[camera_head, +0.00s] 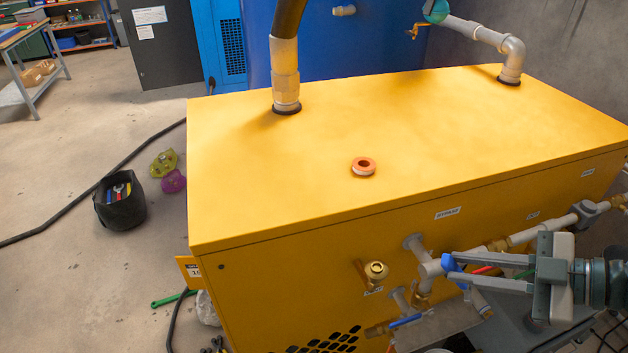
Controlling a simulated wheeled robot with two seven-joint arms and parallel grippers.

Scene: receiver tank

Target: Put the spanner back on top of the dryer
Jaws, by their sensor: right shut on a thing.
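The yellow dryer (300,160) fills the middle of the view, and its flat top is mostly bare. A green spanner (172,299) lies on the floor at the dryer's lower left, its right end passing behind a black hose. My right gripper (449,267) reaches in from the right in front of the dryer's front face. Its fingers are closed around a small blue piece, seemingly a valve handle (451,263), at the grey pipework. The fingers partly hide this piece. My left gripper is not in view.
A brass valve (376,270) sticks out in front. A black tool bag (120,202) stands on the floor at left.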

